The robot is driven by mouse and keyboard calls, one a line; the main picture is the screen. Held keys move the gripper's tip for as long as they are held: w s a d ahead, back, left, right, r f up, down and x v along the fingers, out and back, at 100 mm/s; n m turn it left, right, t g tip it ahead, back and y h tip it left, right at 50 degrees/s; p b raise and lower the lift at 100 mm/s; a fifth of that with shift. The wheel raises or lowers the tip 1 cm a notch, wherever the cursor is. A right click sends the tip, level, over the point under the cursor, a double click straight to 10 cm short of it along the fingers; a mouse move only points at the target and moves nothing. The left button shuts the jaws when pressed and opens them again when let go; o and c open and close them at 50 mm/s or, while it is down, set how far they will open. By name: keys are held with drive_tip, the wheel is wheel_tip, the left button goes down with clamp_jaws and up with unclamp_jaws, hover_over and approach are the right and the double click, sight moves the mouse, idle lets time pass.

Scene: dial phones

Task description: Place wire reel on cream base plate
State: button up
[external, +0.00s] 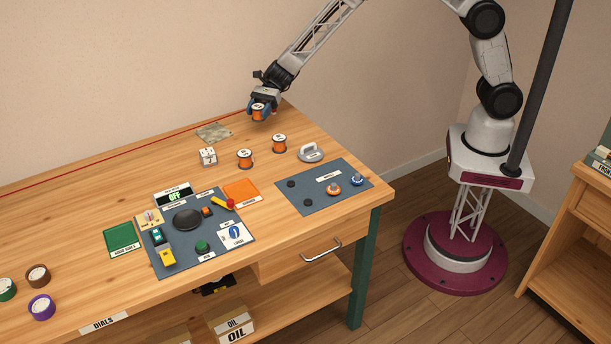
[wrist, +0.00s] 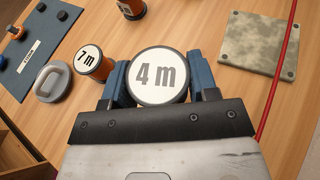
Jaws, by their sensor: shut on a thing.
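My gripper (external: 261,103) is shut on an orange wire reel (external: 258,113) and holds it above the far right part of the table. In the wrist view the held reel (wrist: 158,76) has a white top marked "4 m" between the two blue fingers. A mottled cream-grey square plate (external: 214,133) lies flat on the table, left of and below my gripper in the external view. The plate also shows in the wrist view (wrist: 262,42) at upper right, with screws at its corners and nothing on it. I cannot tell whether this is the cream base plate named.
Two more orange reels (external: 245,159) (external: 279,144) stand on the table; one in the wrist view (wrist: 92,62) reads "7 m". A white block (external: 208,157) stands near the plate. A grey handled piece (external: 311,153) is at right. A red line (external: 120,152) runs along the back edge.

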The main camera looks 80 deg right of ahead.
hover_over(224, 133)
drive_tip(key=shift+f, duration=0.65)
drive_tip(key=shift+f, duration=1.75)
drive_tip(key=shift+f, duration=0.1)
drive_tip(key=o, duration=1)
drive_tip(key=shift+c, duration=0.2)
